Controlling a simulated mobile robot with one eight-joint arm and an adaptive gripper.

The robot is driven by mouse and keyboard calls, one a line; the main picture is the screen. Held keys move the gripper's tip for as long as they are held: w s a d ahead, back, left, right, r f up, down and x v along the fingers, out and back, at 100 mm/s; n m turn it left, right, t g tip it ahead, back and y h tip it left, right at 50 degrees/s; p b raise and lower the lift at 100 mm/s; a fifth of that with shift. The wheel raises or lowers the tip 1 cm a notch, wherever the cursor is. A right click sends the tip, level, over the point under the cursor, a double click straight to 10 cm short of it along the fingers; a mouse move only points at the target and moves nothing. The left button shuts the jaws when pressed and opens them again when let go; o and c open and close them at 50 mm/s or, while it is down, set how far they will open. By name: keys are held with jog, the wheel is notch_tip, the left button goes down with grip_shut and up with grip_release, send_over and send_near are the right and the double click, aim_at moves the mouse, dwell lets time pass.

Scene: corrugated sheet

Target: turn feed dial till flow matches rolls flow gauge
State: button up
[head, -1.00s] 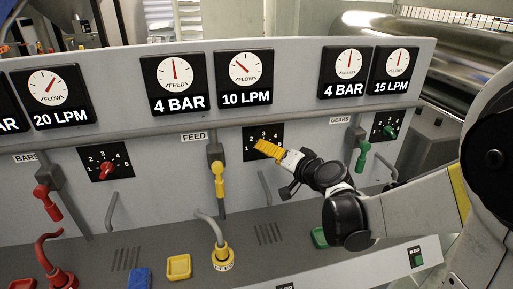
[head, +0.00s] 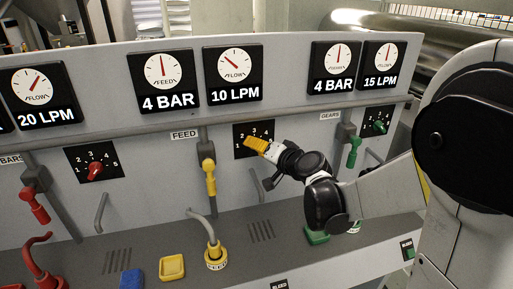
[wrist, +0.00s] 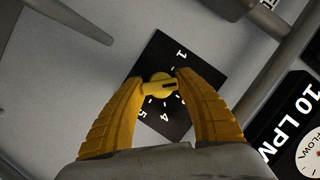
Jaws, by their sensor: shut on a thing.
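The yellow feed dial (wrist: 157,87) sits on a black plate numbered 1 to 5 (head: 240,129) right of the FEED label. My gripper (wrist: 160,80) has its yellow fingers closed around the dial, one on each side; in the head view my gripper (head: 252,142) covers the dial. A finger hides part of the scale, so I cannot read the setting surely. Above it, the feed flow gauge (head: 236,63) reads 10 LPM, its needle pointing up-left. The feed pressure gauge (head: 162,68) reads 4 BAR. I see no gauge labelled rolls.
The gears gauges show 4 BAR (head: 334,67) and 15 LPM (head: 382,60). A left flow gauge (head: 38,85) shows 20 LPM. A yellow valve handle (head: 209,178) hangs left of the feed dial. A red dial (head: 95,167) and green dial (head: 380,126) stand farther off.

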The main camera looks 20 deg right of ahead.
jog(key=shift+m, duration=0.3)
jog(key=m+t+y+b, duration=0.1)
jog(key=m+b, duration=0.1)
jog(key=shift+f+m+b, duration=0.15)
jog(key=shift+m+b, duration=0.15)
jog(key=shift+m, duration=0.1)
jog(key=shift+m+t+y+b, duration=0.75)
jog(key=shift+m+b, duration=0.5)
jog(key=shift+m, duration=0.55)
jog(key=shift+r, duration=0.2)
jog(key=o, duration=1.2)
